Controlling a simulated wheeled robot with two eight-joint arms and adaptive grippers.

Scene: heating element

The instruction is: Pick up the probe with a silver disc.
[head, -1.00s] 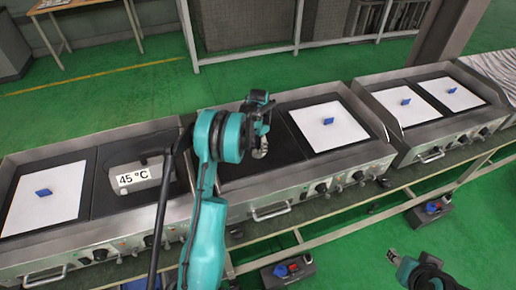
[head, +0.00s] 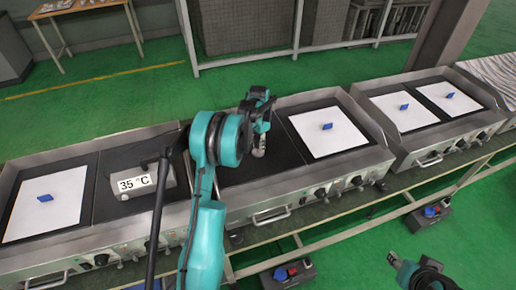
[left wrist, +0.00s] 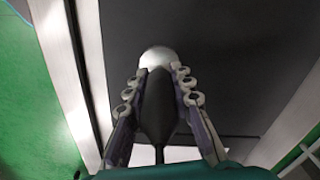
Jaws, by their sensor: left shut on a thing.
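My left gripper (head: 259,128) is over the dark hotplate surface in the middle of the counter. In the left wrist view its two fingers (left wrist: 157,98) are closed on the dark handle of the probe (left wrist: 156,112). The probe's round silver disc (left wrist: 158,57) sticks out past the fingertips against the black plate. In the head view the disc (head: 258,152) is small and sits just below the gripper; whether it touches the plate I cannot tell.
A grey display box (head: 147,184) reading 35 °C sits on the dark plate at left. White sheets with blue pieces lie on the plates at left (head: 65,217), centre right (head: 315,145) and far right.

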